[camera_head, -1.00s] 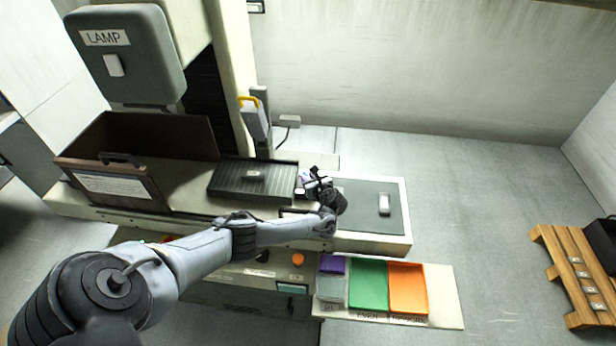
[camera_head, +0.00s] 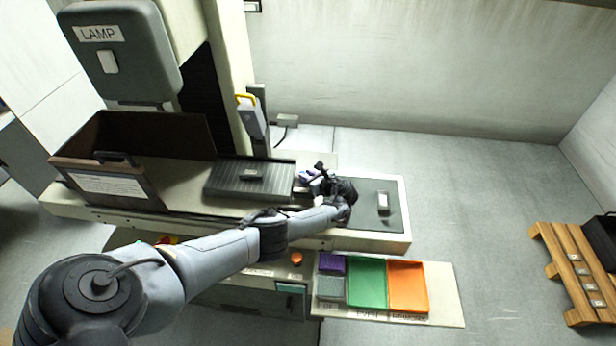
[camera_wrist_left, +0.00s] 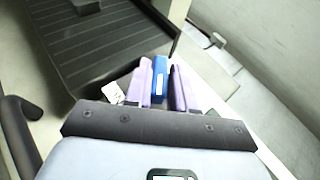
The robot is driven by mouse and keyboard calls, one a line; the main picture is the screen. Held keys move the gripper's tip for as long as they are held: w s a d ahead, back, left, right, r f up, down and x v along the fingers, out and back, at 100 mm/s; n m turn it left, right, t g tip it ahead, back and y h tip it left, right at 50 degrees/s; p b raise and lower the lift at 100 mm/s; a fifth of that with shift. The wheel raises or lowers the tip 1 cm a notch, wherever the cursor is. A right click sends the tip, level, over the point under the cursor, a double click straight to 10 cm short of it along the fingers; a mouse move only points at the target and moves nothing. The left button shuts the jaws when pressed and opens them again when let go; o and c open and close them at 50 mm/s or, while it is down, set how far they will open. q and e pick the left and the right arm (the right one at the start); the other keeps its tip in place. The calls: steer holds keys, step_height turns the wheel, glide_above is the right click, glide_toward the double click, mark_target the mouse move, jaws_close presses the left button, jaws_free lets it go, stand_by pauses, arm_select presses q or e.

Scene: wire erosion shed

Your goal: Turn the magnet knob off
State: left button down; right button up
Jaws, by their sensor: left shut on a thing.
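The magnet is a dark ribbed plate (camera_head: 232,182) on the machine bed; its ribbed face (camera_wrist_left: 100,48) fills the upper left of the left wrist view. My left gripper (camera_head: 308,178) is at the plate's right end. In the left wrist view its two purple fingers (camera_wrist_left: 160,68) are shut on a blue piece (camera_wrist_left: 159,80), apparently the magnet knob. The fingers cover much of the blue piece, so its turn angle cannot be told. A small white label (camera_wrist_left: 113,92) lies left of the fingers. My right gripper is not in view.
A small dark part (camera_head: 251,174) rests on the plate. A brown open box (camera_head: 160,137) stands left of it. A grey mat (camera_head: 366,208) with a small pale block (camera_head: 383,202) lies to the right. Green (camera_head: 367,283) and orange (camera_head: 408,288) trays sit in front.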

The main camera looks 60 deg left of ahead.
arm_select(q)
steer(key=c, duration=1)
jaws_free()
steer(key=shift+f, duration=0.1)
steer(key=shift+c, duration=0.2)
steer(key=shift+d+r+p, duration=0.45)
steer(key=shift+d, duration=0.05)
steer(key=p+v, duration=0.4)
steer(key=v, duration=0.5)
steer(key=shift+d, duration=0.3)
